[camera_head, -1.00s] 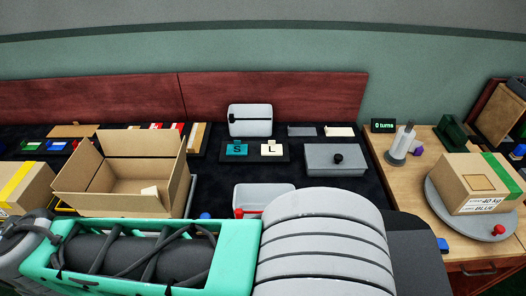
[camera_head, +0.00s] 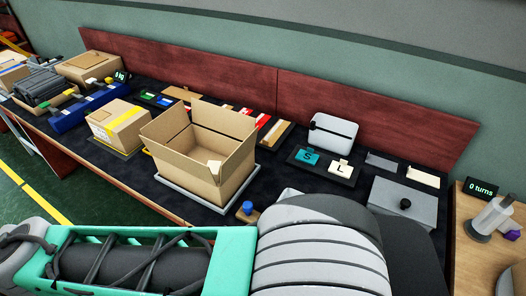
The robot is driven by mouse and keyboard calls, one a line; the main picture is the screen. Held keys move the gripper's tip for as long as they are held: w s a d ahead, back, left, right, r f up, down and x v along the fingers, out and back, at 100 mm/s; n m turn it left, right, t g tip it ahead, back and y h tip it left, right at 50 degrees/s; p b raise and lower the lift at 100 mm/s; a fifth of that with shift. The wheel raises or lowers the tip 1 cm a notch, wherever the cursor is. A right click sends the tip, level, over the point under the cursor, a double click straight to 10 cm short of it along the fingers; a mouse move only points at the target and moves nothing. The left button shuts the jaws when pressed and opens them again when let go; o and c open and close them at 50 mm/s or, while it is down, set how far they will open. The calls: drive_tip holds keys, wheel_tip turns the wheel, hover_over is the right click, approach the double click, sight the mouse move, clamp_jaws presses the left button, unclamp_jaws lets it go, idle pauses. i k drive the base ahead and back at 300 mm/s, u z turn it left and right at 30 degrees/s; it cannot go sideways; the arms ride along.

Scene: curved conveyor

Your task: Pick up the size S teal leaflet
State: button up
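The teal leaflet marked S (camera_head: 307,158) lies on a dark tray (camera_head: 323,176) on the black work surface, right of the middle in the head view. A white leaflet marked L (camera_head: 340,169) lies just to its right on the same tray. My arm crosses the bottom of the view, in front of the surface and well apart from the leaflets. My gripper is not in view.
An open cardboard box (camera_head: 190,155) stands left of the leaflets, with a taped box (camera_head: 117,125) farther left. A white rounded case (camera_head: 333,137) stands behind the leaflets. A grey lidded box (camera_head: 403,205) is to their right.

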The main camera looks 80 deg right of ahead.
sight(308, 156)
drive_tip(key=u, duration=0.3)
drive_tip(key=i, duration=0.5)
drive_tip(key=z, duration=4)
drive_tip(key=i, duration=0.5)
drive_tip(key=k, duration=1)
drive_tip(key=z, duration=1.35)
drive_tip(key=i, duration=1)
drive_tip(key=u, duration=0.3)
